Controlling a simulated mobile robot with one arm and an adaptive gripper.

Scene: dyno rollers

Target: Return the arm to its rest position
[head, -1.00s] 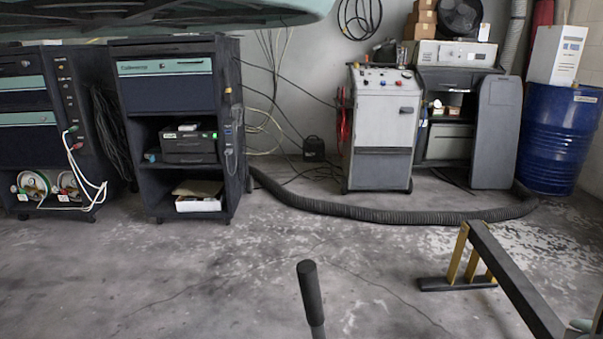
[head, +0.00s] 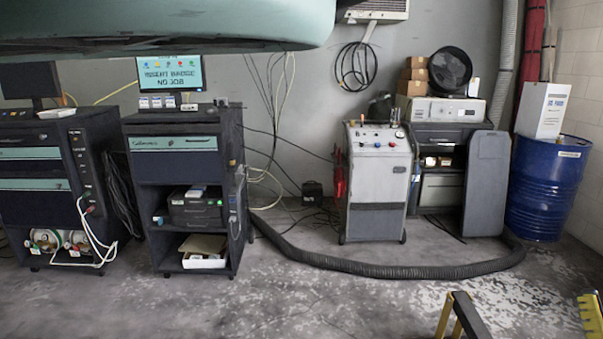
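My gripper and its fingers do not show in the head view. A large pale green shape (head: 170,25) spans the top left of the view; I cannot tell what it is. No object of the task other than the arm is named, and the arm's pose cannot be read from this frame.
Two dark cabinets (head: 185,185) stand at the left, one under a lit monitor (head: 170,73). A grey machine (head: 377,180) and a blue drum (head: 546,190) stand at the right. A thick black hose (head: 400,271) crosses the floor. A yellow-and-black stand (head: 462,316) is at the bottom right.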

